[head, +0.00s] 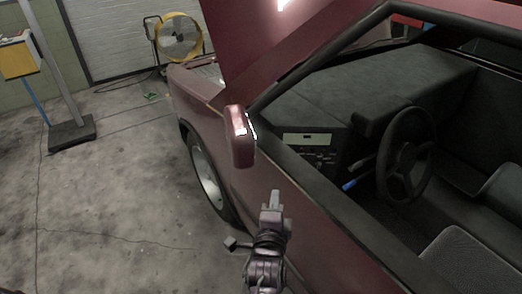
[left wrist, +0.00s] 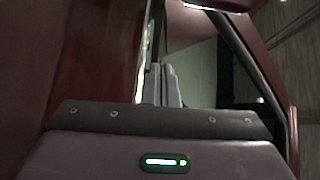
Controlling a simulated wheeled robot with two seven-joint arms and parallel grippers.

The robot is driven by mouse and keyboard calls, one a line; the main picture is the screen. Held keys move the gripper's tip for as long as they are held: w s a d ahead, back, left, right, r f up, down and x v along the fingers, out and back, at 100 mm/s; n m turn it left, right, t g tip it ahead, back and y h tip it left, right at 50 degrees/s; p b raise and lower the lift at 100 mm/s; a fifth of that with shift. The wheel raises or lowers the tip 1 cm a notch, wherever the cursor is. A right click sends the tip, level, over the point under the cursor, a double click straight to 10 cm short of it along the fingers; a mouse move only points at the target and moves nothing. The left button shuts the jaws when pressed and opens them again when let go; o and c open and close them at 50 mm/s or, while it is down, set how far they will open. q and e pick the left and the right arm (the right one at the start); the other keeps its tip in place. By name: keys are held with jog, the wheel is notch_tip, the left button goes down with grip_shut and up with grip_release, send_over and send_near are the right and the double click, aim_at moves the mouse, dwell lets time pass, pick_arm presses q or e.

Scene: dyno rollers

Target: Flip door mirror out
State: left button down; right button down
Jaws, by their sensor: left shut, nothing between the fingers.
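The door mirror (head: 239,137) has a dark red housing and sits at the front lower corner of the car's open side window. A thin bright strip shows along its right edge. I cannot tell its exact fold angle. My left gripper (head: 273,198) is shut and empty, pointing up the picture beside the red door, below and right of the mirror, with a visible gap between them in the picture. In the left wrist view its fingers (left wrist: 172,84) are together, beside a large red surface at the left. I cannot tell whether that surface is mirror or door. My right gripper is out of view.
The car door (head: 320,225) runs close along the right of my left gripper. Inside are a steering wheel (head: 404,155) and dashboard. The hood (head: 255,45) is raised. A yellow fan (head: 179,37) and a stand (head: 71,132) are behind.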

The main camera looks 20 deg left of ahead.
pick_arm(q)
jog(key=shift+t+y, duration=0.3)
jog(key=r, duration=0.4)
jog(key=shift+s+a, duration=0.2)
jog(key=shift+a, duration=0.05)
jog(key=shift+w, duration=0.1)
jog(key=w+a+p, duration=0.5)
jog(key=w, duration=0.2)
jog(key=shift+w+a, duration=0.2)
jog(key=shift+a, duration=0.1)
jog(key=shift+w, duration=0.1)
